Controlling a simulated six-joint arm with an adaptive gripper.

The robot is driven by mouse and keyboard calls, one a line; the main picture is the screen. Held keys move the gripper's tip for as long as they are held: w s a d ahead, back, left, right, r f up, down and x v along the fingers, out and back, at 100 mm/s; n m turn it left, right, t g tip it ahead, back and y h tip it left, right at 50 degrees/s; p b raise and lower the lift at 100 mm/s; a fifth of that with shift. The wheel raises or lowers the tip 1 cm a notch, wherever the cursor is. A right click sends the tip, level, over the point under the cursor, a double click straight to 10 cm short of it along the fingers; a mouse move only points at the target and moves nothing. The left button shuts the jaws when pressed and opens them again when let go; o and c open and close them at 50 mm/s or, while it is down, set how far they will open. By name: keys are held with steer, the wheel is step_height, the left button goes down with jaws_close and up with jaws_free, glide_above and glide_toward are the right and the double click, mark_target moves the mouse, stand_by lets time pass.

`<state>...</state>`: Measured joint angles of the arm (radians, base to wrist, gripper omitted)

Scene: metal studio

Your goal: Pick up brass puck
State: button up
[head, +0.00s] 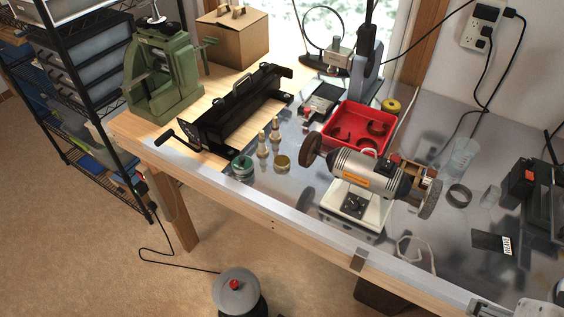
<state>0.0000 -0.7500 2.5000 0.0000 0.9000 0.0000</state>
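The brass puck (282,163) is a short gold-brown cylinder. It sits on the grey metal bench top near the front edge, left of the bench grinder. A green spool-like roll (242,168) stands to its left, and brass-tipped pieces (262,146) stand upright just behind and left of it. Nothing covers the puck. I cannot make out my gripper in this view; only pale grey parts show at the bottom right corner, cut off by the frame.
The bench grinder (362,175) stands right of the puck, with a red tray (357,128) behind it. A black sheet bender (235,112) lies at the left, and a green press (162,72) stands beyond.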

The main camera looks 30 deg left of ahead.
steer(key=shift+w, duration=0.1)
steer(key=w+a+r+n+t+y, duration=0.1)
steer(key=w+a+n+t+y, duration=0.15)
steer(key=w+a, duration=0.8)
steer(key=w+a+n+t+y, duration=0.1)
steer(key=w+a+y, duration=0.2)
steer(key=w+a, duration=0.75)
steer(key=s+a+f+n+t+y, duration=0.1)
steer(key=s+a+f+y, duration=0.1)
steer(key=a, duration=0.9)
steer(key=s+a+f+n+y, duration=0.1)
steer(key=s+a+y, duration=0.15)
steer(key=a, duration=0.75)
steer(key=s+a+f+n+t+y, duration=0.1)
steer(key=s+a+f+y, duration=0.15)
steer(key=a, duration=0.85)
steer(key=w+d+f+h, duration=0.1)
steer(key=d+f, duration=0.1)
steer(key=f, duration=0.1)
steer(key=w+d+f+h, duration=0.1)
steer(key=d+f+h, duration=0.1)
steer(key=d+f, duration=0.1)
steer(key=d+f+t+h, duration=0.1)
steer(key=d+f, duration=0.1)
steer(key=f, duration=0.2)
steer(key=shift+w+d+f, duration=0.35)
steer(key=shift+w+f, duration=0.05)
steer(key=shift+d+f, duration=0.15)
steer(key=shift+d, duration=0.05)
steer(key=shift+w, duration=0.1)
